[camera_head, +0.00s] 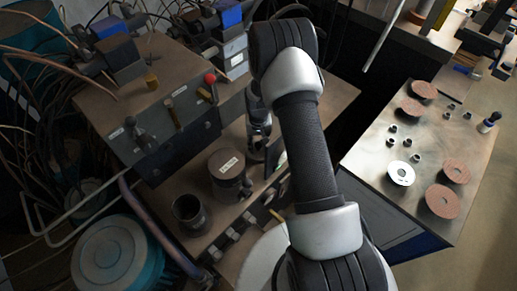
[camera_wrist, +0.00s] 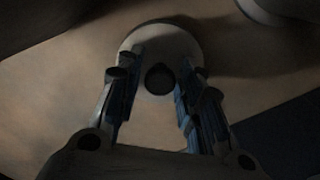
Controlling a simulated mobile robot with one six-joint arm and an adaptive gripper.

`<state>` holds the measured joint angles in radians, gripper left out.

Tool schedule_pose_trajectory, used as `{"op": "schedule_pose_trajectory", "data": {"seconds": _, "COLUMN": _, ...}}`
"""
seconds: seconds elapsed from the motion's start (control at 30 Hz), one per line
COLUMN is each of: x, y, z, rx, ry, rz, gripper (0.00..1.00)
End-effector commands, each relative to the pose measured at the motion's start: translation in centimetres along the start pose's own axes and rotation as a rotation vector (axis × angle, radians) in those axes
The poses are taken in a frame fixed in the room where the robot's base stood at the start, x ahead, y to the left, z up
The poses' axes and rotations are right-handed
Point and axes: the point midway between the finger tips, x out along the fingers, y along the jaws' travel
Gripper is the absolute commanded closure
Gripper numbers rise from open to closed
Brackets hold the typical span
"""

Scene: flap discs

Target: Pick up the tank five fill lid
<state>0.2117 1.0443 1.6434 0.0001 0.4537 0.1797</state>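In the wrist view, a pale round lid (camera_wrist: 160,35) with a dark round knob (camera_wrist: 160,78) lies on a brownish surface; I cannot read any label on it. My gripper (camera_wrist: 160,70) is open, its two fingers on either side of the knob with gaps left and right. I cannot tell how far the fingertips are above the lid. In the camera_head view a brown round top (camera_head: 226,163) with a white label sits on the bench, its text too small to read.
A dark open cup (camera_head: 188,211) stands left of the labelled top. A grey box with a red knob (camera_head: 210,78) is behind. A metal table (camera_head: 375,160) with several reddish discs is at the right. A teal drum (camera_head: 115,258) is at the lower left.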

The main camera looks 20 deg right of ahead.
Motion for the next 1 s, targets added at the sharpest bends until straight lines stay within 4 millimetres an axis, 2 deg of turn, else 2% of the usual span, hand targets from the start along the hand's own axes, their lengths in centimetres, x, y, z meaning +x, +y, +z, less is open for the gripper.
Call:
{"op": "schedule_pose_trajectory", "data": {"seconds": 0.07, "x": 0.0, "y": 0.0, "z": 0.0, "rx": 0.000, "ry": 0.000, "rz": 0.000, "gripper": 0.73}}
{"op": "schedule_pose_trajectory", "data": {"seconds": 0.47, "x": 0.0, "y": 0.0, "z": 0.0, "rx": 0.000, "ry": 0.000, "rz": 0.000, "gripper": 1.00}}
{"op": "schedule_pose_trajectory", "data": {"seconds": 0.77, "x": -0.2, "y": 0.0, "z": 0.0, "rx": 0.000, "ry": 0.001, "rz": 0.000, "gripper": 1.00}}
{"op": "schedule_pose_trajectory", "data": {"seconds": 0.87, "x": -0.7, "y": 0.0, "z": 0.0, "rx": 0.000, "ry": 0.001, "rz": 0.000, "gripper": 1.00}}
{"op": "schedule_pose_trajectory", "data": {"seconds": 1.0, "x": -2.4, "y": 0.0, "z": -0.1, "rx": 0.000, "ry": 0.003, "rz": 0.000, "gripper": 1.00}}
